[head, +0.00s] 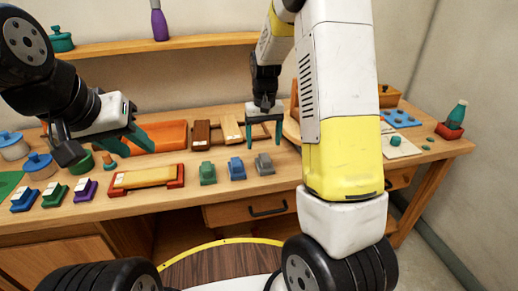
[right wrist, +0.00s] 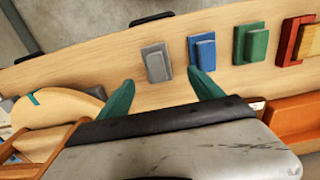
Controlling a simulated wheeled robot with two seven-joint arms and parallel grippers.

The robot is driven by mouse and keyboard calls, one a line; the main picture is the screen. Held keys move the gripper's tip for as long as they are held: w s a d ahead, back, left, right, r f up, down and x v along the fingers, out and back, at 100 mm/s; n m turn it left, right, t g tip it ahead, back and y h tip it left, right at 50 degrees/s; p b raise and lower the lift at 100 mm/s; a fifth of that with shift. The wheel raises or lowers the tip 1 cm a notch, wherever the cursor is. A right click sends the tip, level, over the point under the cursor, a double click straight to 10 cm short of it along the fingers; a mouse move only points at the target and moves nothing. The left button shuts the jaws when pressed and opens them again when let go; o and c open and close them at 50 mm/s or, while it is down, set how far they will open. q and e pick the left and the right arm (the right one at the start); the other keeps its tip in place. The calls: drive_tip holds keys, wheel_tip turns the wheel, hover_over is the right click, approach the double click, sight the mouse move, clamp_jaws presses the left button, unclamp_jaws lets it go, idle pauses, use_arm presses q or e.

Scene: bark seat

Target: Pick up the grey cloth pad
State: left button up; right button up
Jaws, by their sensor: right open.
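The grey pad (head: 264,164) lies on the wooden bench near its front edge, at the right end of a row of coloured pads. It also shows in the right wrist view (right wrist: 157,64), lying between the lines of the two fingers, just beyond the tips. My right gripper (head: 264,142) is open and empty, with its teal fingers pointing down above the bench, behind the grey pad. Its fingertips (right wrist: 161,78) are apart from the pad. My left gripper (head: 130,148) is over the left part of the bench, its teal fingers apart with nothing visible between them.
A blue pad (head: 236,169) and a green pad (head: 207,173) sit just left of the grey one. A red-ended tray (head: 146,178) is further left. A orange tray (head: 165,137) and wooden boxes (head: 201,136) stand behind. Bare bench lies right of the grey pad.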

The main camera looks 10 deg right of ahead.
sight(265, 157)
drive_tip(key=shift+w+f, duration=0.2)
drive_tip(key=shift+f, duration=0.3)
drive_tip(key=f, duration=0.7)
drive_tip(key=shift+d+f, duration=0.15)
drive_tip(key=shift+d, duration=0.1)
drive_tip(key=c, duration=1.5)
drive_tip(key=shift+r, duration=0.7)
wheel_tip(265, 157, up, 2)
drive_tip(key=shift+w+r, duration=0.1)
drive_tip(key=s+a, duration=0.1)
drive_tip(key=s, duration=0.4)
drive_tip(key=s+a+r, duration=0.1)
drive_tip(key=s+a, duration=0.1)
drive_tip(key=s, duration=0.3)
drive_tip(key=s+a, duration=0.1)
drive_tip(key=s, duration=0.4)
drive_tip(key=shift+s+a+r, duration=0.15)
drive_tip(key=shift+s+r, duration=0.1)
drive_tip(key=shift+s, duration=0.05)
